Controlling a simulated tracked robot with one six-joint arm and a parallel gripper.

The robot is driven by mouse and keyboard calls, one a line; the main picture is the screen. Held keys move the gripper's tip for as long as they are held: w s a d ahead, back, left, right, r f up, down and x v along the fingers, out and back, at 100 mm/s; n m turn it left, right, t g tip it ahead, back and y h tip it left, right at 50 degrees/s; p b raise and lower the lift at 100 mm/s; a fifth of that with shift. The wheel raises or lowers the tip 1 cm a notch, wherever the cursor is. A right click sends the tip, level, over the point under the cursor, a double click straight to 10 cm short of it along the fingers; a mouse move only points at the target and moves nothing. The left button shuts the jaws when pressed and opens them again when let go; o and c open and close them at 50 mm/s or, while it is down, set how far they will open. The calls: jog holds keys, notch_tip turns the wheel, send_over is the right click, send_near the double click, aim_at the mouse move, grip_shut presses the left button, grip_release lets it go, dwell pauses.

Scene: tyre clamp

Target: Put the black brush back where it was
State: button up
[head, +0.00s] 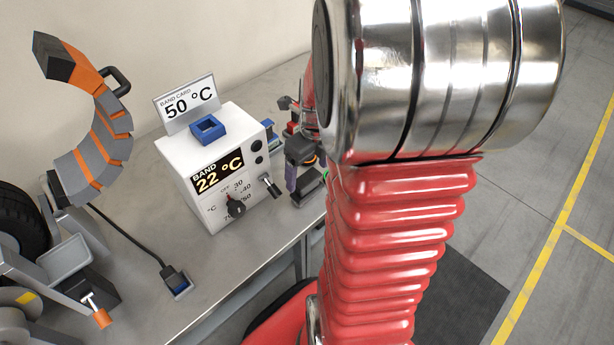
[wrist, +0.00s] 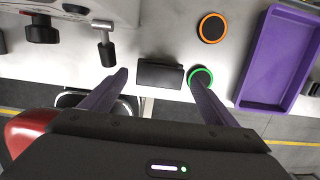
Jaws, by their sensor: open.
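A small dark block (wrist: 160,75), perhaps the black brush, sits near the table's front edge in the wrist view. It also shows in the head view (head: 306,195), partly hidden by my arm. I cannot make out bristles. My gripper (wrist: 158,81) is open, its two purple fingers pointing toward the block, one to each side. No contact with the block is visible. In the head view, my gripper (head: 307,177) is low over the table edge, right of the white control box, and largely hidden.
The white control box (head: 190,150), with a blue holder on top, stands left of my gripper. A black-handled lever (wrist: 105,50) projects from it. An orange-ringed disc (wrist: 212,28), a green-ringed disc (wrist: 201,76) and a purple tray (wrist: 270,62) lie right. An orange-grey clamp (head: 95,150) stands far left.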

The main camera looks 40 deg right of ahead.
notch_tip(320, 180, up, 8)
jog(key=s, duration=0.1)
jog(key=shift+f, duration=0.1)
dwell(0.6)
jog(key=s+a+r+n+t, duration=0.2)
jog(key=a+r+n, duration=0.2)
jog(key=a+n, duration=0.7)
jog(key=s+a+r+n+t, duration=0.2)
jog(key=a+r+n, duration=0.3)
jog(key=a+n, duration=0.6)
jog(key=n, duration=1.3)
jog(key=shift+s+n, duration=0.3)
jog(key=shift+s, duration=0.1)
